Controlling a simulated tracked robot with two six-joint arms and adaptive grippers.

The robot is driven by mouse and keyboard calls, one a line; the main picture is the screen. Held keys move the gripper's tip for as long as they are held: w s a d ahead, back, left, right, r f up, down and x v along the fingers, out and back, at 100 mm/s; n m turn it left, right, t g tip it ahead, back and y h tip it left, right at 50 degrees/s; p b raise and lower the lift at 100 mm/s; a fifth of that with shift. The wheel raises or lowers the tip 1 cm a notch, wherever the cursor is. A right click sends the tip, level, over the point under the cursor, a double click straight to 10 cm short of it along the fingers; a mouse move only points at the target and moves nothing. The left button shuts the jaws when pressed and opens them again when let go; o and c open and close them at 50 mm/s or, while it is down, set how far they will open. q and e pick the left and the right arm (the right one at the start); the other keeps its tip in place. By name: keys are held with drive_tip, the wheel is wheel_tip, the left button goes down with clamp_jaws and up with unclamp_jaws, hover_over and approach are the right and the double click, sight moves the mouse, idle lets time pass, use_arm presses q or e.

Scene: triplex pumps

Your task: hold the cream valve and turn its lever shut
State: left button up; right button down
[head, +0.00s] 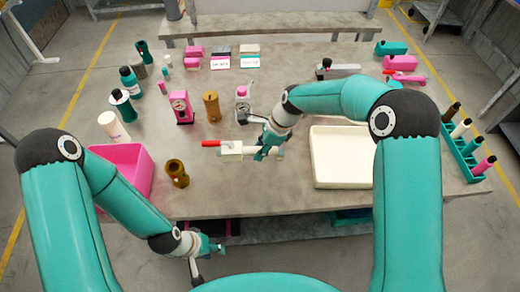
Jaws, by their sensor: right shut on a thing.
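The cream valve (233,152) has a pale body and a red lever (211,143) that points left, roughly in line with the body. My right gripper (263,153) is shut on the valve from the right side and hides part of it. The valve appears to be held above the table, though the height is hard to judge. My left gripper (214,247) is low in front of the table's front edge, well apart from the valve. Its fingers are too small to tell whether they are open or shut.
A pink bin (141,158) and a brown cylinder (177,173) stand left of the valve. A cream tray (342,178) lies to the right. A pink gauge (181,107) and a brown fitting (211,106) stand behind. A teal rack (464,160) is at the right edge.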

sight(256, 172)
drive_tip(key=shift+f, duration=0.2)
drive_tip(key=shift+f+b, duration=3.45)
drive_tip(key=shift+f, duration=1.5)
drive_tip(key=c, duration=0.9)
unclamp_jaws()
drive_tip(key=shift+o, duration=0.2)
